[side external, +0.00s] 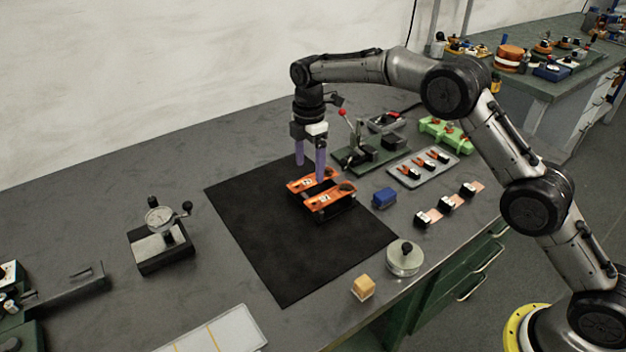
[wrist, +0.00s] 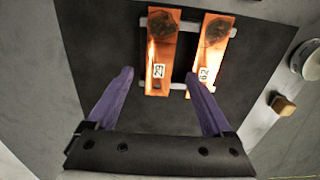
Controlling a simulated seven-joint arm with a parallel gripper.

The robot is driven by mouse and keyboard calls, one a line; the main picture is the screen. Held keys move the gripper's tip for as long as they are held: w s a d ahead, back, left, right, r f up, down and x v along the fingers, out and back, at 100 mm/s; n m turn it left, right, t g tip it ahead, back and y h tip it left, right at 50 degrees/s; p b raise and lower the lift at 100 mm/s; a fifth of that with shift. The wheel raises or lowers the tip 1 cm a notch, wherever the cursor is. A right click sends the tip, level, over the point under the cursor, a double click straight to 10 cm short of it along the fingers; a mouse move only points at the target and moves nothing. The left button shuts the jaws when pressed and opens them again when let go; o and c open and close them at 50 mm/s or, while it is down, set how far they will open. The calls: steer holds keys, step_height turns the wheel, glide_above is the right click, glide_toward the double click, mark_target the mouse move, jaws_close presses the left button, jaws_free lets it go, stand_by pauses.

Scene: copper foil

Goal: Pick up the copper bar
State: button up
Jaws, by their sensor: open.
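Two copper bars lie side by side on a dark stand with pale rails on the black mat (side external: 262,255). In the side view one bar (side external: 300,187) is farther back and the other bar (side external: 322,204) nearer. In the wrist view the left bar (wrist: 154,84) and the right bar (wrist: 208,62) each carry a white number label and a dark round patch at one end. My gripper (side external: 310,173) has purple fingers, pointing down above the bars. It is open and empty. In the wrist view my gripper (wrist: 159,76) has its fingertips on either side of the left bar's line.
A lever press (side external: 358,155) with a red knob stands just behind the bars. A blue block (side external: 384,198), a round metal weight (side external: 404,259) and a yellow block (side external: 363,288) sit to the right. A dial gauge (side external: 160,220) stands left. The front of the mat is clear.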

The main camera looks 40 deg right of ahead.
mark_target(313, 180)
steer(key=shift+f, duration=1.45)
steer(key=shift+c, duration=0.3)
steer(key=shift+w+r, duration=0.1)
jaws_close()
